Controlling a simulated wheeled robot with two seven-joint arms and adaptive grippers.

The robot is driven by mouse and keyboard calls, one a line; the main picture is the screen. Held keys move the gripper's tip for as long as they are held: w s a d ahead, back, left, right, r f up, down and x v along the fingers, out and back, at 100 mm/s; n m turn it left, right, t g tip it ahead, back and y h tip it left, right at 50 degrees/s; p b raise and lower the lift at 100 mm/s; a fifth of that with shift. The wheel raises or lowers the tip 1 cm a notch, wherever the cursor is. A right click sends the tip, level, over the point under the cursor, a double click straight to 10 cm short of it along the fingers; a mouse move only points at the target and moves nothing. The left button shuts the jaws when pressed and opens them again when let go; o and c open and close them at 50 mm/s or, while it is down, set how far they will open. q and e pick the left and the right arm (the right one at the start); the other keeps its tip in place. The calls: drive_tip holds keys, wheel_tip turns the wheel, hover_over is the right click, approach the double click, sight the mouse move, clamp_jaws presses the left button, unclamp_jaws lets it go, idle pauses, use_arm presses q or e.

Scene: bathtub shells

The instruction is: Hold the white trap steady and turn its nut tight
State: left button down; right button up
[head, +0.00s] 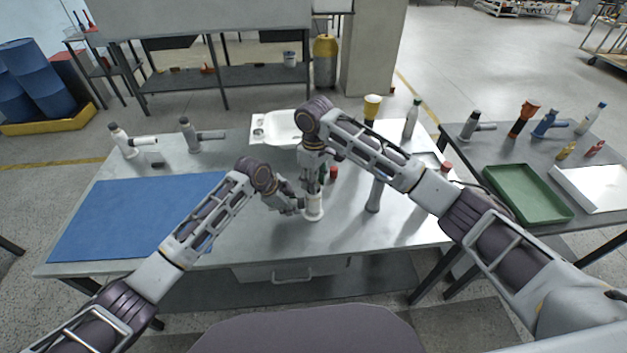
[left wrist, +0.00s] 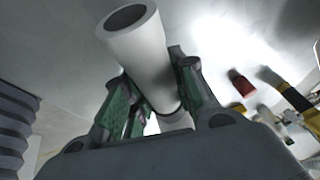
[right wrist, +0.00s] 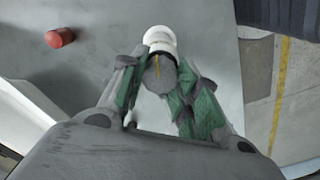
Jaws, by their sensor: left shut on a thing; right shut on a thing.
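The white trap (head: 314,209) stands upright on the grey table near its front edge. My left gripper (head: 295,206) comes in from the left and is shut on its white body. In the left wrist view the white tube (left wrist: 140,45) lies between the green-padded fingers (left wrist: 158,92). My right gripper (head: 312,178) points down from above. In the right wrist view its fingers (right wrist: 160,80) close on a grey round part with a yellow line, which looks like the nut (right wrist: 158,73), with the white trap (right wrist: 160,38) beside it. The fingers partly hide the join.
A grey upright piece (head: 375,193) stands just right of the trap. A red cap (right wrist: 60,38) lies nearby. A blue mat (head: 130,218) covers the table's left, and a white basin (head: 285,128) sits behind. A second table with a green tray (head: 526,193) is at right.

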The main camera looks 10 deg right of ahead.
idle(0.3)
drive_tip(key=o, duration=1.1)
drive_tip(key=shift+c, duration=0.2)
wheel_tip(320, 180, up, 12)
use_arm(q)
drive_tip(key=c, duration=1.1)
unclamp_jaws()
drive_tip(key=shift+r, duration=0.1)
